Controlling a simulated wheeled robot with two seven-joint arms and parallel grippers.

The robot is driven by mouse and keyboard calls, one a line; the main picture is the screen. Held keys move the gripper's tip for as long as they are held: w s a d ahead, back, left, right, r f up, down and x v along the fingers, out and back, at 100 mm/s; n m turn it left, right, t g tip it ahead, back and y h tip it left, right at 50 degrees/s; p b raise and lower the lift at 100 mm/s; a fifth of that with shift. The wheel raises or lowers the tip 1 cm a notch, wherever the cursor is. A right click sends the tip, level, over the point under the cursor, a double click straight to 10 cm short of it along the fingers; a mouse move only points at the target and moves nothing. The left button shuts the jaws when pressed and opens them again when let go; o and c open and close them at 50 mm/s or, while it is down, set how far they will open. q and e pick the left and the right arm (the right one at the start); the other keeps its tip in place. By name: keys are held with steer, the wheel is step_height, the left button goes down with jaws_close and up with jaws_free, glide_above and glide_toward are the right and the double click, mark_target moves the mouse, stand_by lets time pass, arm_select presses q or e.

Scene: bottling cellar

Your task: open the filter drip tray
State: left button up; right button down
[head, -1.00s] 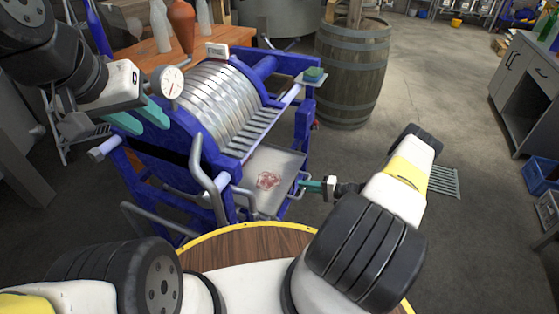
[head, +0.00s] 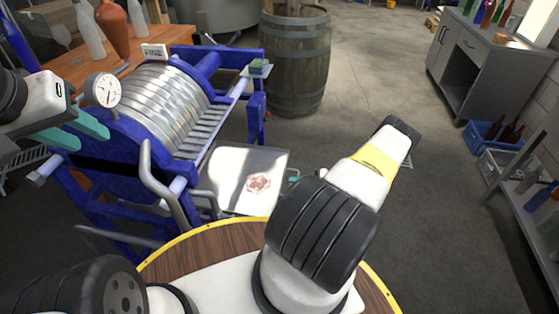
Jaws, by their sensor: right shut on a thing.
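The filter drip tray (head: 226,163) is a shallow pale metal tray with a red stain on it. It sticks out to the right from under the ribbed plates of the blue filter press (head: 105,150), with much of its surface in the open. My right gripper (head: 294,179) is at the tray's right edge, shut on its handle. Most of this gripper and the handle are hidden behind my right arm. My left gripper (head: 93,139) is open and empty, its teal fingers apart in front of the press's left end, below the dial gauge (head: 103,90).
A wooden barrel (head: 297,62) stands behind the press. A grey cabinet (head: 480,60) and blue crate (head: 490,135) are at the right. Bent grey pipes (head: 160,180) rise at the press's near side. The floor right of the tray is clear.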

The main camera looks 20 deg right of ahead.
steer(key=c, duration=1.5)
jaws_free()
steer(key=shift+d, duration=0.1)
steer(key=v, duration=0.7)
steer(key=shift+s+d, duration=0.25)
steer(key=shift+r, duration=0.1)
